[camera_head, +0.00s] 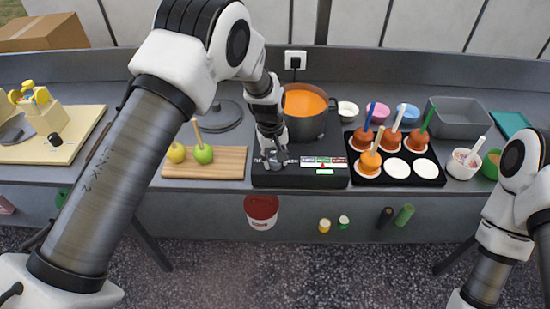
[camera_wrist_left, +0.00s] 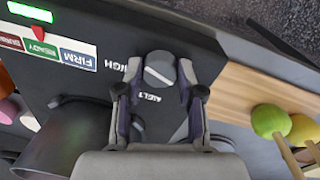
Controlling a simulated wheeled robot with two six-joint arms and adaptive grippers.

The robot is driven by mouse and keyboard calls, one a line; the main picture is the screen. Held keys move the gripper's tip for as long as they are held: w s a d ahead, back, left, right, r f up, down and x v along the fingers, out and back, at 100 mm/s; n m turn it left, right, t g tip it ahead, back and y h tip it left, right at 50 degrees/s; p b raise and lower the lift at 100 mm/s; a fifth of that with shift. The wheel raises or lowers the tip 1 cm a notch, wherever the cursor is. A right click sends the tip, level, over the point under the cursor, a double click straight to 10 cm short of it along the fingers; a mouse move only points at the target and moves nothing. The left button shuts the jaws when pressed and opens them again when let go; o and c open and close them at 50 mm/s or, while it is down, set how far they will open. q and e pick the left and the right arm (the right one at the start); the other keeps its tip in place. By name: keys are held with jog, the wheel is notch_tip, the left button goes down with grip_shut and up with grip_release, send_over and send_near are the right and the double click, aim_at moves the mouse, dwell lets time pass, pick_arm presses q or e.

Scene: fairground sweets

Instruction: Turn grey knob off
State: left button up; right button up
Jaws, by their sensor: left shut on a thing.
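The grey knob (camera_wrist_left: 159,68) is round with a line across its face and sits on the black cooker panel (camera_wrist_left: 120,20). The words HIGH and MELT are printed beside it. My left gripper (camera_wrist_left: 160,78) is shut on the knob, one finger on each side. In the head view, my left gripper (camera_head: 272,160) reaches down to the left part of the black cooker (camera_head: 262,181) and hides the knob. My right arm shows at the right edge, but its gripper is out of frame.
A pot of orange liquid (camera_head: 305,102) stands behind the panel. A wooden board (camera_head: 232,165) with two apples lies to the left. A black tray (camera_head: 436,170) with several coated apples on sticks is to the right. A grey bin (camera_head: 462,119) stands farther right.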

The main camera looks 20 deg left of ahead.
aim_at(271, 161)
pick_arm(q)
jog(key=shift+s+f, duration=0.1)
jog(key=shift+f, duration=0.1)
jog(key=o, duration=1.1)
jog(key=shift+o, duration=0.2)
jog(key=shift+w+a, duration=0.1)
jog(key=shift+w, duration=0.15)
notch_tip(271, 161, up, 12)
jog(key=shift+s+a, duration=0.2)
jog(key=shift+a, duration=0.2)
jog(key=shift+f, duration=0.1)
